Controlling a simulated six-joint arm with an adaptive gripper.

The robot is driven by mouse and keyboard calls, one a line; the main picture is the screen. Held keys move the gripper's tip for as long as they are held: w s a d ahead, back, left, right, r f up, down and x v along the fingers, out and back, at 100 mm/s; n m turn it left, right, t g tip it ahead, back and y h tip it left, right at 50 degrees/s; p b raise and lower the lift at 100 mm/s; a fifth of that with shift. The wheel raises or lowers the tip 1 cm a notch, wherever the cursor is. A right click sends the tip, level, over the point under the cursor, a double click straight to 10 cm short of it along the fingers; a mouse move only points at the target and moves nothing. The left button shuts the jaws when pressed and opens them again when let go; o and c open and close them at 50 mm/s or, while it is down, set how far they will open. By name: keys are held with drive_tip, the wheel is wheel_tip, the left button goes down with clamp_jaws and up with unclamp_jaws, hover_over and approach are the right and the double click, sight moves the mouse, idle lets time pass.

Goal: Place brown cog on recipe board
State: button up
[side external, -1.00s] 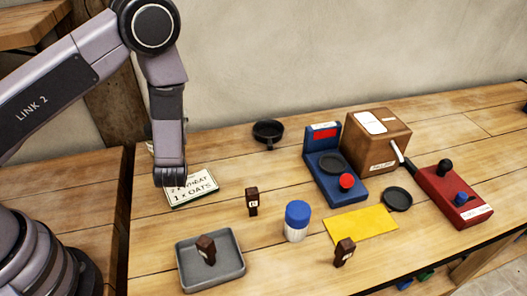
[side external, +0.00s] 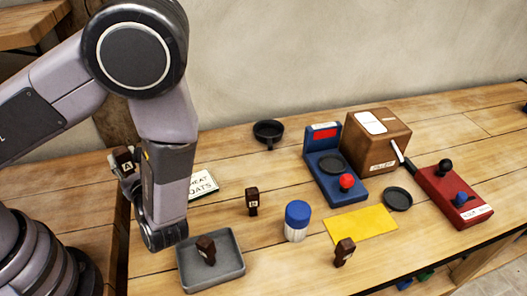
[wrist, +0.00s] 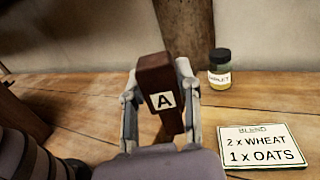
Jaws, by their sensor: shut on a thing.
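My gripper (wrist: 160,100) is shut on a dark brown block (wrist: 155,75) with a white "A" label, held raised and slightly tilted between two grey fingers. The block also shows at the left in the side view (side external: 123,157), partly behind my wrist. The recipe board is a white card (wrist: 262,147) reading "BLEND 2 x WHEAT 1 x OATS", lying right of the gripper in the wrist view. In the side view the card (side external: 203,183) is partly hidden by my arm. No toothed cog shape is discernible; the brown pieces look like labelled blocks.
A small labelled jar (wrist: 220,72) stands behind the card. Similar brown blocks stand on the table (side external: 252,202), near its front edge (side external: 344,251) and in a grey tray (side external: 212,272). A blue-capped jar (side external: 297,222) and yellow mat (side external: 361,224) lie further right.

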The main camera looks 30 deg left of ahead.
drive_tip(key=shift+w+d+f, duration=0.3)
drive_tip(key=shift+w+f, duration=1.8)
drive_tip(key=shift+w+d+f, duration=0.35)
drive_tip(key=shift+w+f, duration=1.7)
drive_tip(key=shift+w, duration=0.1)
drive_tip(key=shift+w+d+f, duration=0.3)
drive_tip(key=shift+w+f, duration=1.8)
drive_tip(key=shift+f, duration=0.1)
drive_tip(key=o, duration=0.9)
drive_tip(key=shift+o, duration=0.2)
